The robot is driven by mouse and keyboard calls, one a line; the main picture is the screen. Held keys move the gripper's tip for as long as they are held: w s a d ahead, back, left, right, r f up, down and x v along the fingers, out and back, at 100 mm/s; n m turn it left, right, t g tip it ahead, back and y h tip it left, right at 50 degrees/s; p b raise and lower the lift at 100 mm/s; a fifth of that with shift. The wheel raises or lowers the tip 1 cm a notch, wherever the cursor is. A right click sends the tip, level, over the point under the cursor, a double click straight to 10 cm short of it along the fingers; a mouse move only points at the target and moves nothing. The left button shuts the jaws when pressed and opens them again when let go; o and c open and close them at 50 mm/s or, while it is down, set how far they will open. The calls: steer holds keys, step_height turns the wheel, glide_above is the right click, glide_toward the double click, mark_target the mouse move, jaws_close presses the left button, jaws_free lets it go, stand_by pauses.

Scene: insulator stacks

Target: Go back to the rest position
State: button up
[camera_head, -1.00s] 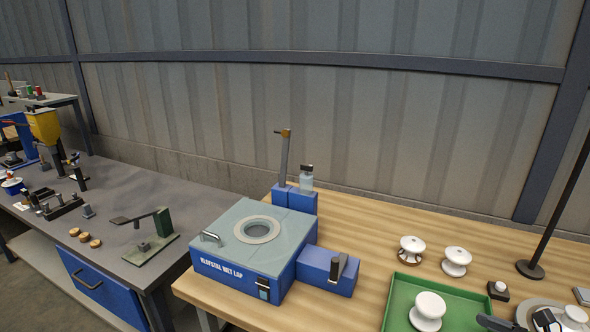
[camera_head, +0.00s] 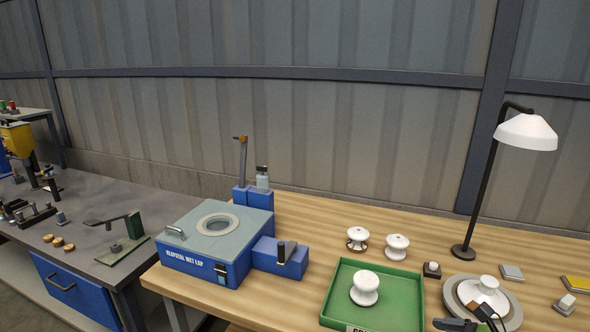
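The dark tips of my gripper (camera_head: 460,316) show at the bottom edge, right of centre, with a gap between them; they look open and empty. The rest of my gripper and arm is out of frame. A white insulator (camera_head: 487,288) rests on a round grey disc (camera_head: 453,293) just beyond the tips. Another white insulator (camera_head: 365,285) stands in the green tray (camera_head: 407,317) to the left. Two more insulators, one with a brown base (camera_head: 357,238) and one white (camera_head: 397,246), stand on the wooden table behind the tray.
A blue wet lap machine (camera_head: 190,263) stands at the table's left end. A lamp (camera_head: 526,132) rises at the right. A small dark-based piece (camera_head: 432,270), a grey block (camera_head: 511,272) and a yellow block (camera_head: 576,284) lie nearby. A grey workbench (camera_head: 95,215) adjoins at left.

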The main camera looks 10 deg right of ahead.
steer(key=s+a+r+n+g+h+p, duration=0.1)
steer(key=a+r+n+g+h, duration=0.2)
steer(key=a+n, duration=0.45)
steer(key=a+r+n+g, duration=0.2)
steer(key=a+n+g, duration=0.2)
steer(key=a+n, duration=0.35)
steer(key=s+a+r+n+t+h+p, duration=0.1)
steer(key=s+a+r+n+t+h, duration=0.1)
steer(key=s+a+r+n, duration=0.7)
steer(key=s+n, duration=0.3)
steer(key=n, duration=0.1)
steer(key=shift+h, duration=0.3)
